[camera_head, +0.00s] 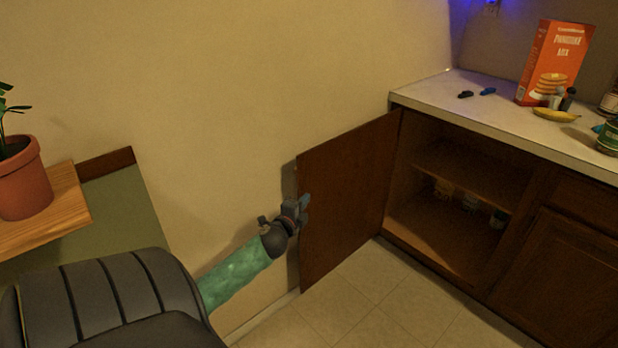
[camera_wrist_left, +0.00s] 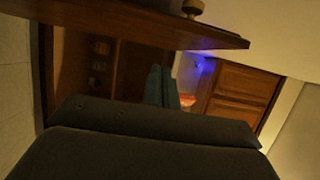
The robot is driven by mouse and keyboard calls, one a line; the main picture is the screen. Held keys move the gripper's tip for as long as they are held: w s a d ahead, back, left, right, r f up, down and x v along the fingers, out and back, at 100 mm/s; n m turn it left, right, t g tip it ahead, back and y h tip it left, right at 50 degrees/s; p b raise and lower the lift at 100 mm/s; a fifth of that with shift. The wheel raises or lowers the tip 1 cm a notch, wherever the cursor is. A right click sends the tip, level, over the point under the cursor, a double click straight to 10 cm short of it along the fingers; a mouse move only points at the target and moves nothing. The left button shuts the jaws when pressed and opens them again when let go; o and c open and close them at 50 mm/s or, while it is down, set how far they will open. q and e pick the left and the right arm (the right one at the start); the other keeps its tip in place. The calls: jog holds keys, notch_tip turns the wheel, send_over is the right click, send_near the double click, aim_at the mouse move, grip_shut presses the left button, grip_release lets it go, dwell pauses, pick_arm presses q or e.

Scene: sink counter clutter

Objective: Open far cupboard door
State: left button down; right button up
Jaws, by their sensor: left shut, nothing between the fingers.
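The far cupboard door (camera_head: 345,200) is dark brown wood and stands swung wide open, out from the left end of the counter. The cupboard (camera_head: 445,215) behind it shows a shelf and several small items inside. My left gripper (camera_head: 303,206) is shut and empty at the free edge of the door, and I cannot tell whether it touches the door. In the left wrist view the door's edge (camera_wrist_left: 130,30) runs across the top with a small round knob (camera_wrist_left: 193,7) on it. The left fingers (camera_wrist_left: 160,88) show in the middle of that view. My right gripper is not in view.
The counter (camera_head: 450,90) holds an orange pancake mix box (camera_head: 553,62), a banana (camera_head: 556,115) and small dark objects. A closed cupboard door (camera_head: 560,280) is at the right. A potted plant (camera_head: 22,180) stands on a wooden board at the left. The tiled floor (camera_head: 370,295) is clear.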

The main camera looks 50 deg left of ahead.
pick_arm(q)
jog(key=v, duration=0.7)
jog(key=shift+s+a, duration=0.3)
jog(key=shift+s, duration=0.15)
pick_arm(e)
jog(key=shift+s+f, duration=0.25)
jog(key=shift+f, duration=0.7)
pick_arm(q)
jog(key=shift+r, duration=0.1)
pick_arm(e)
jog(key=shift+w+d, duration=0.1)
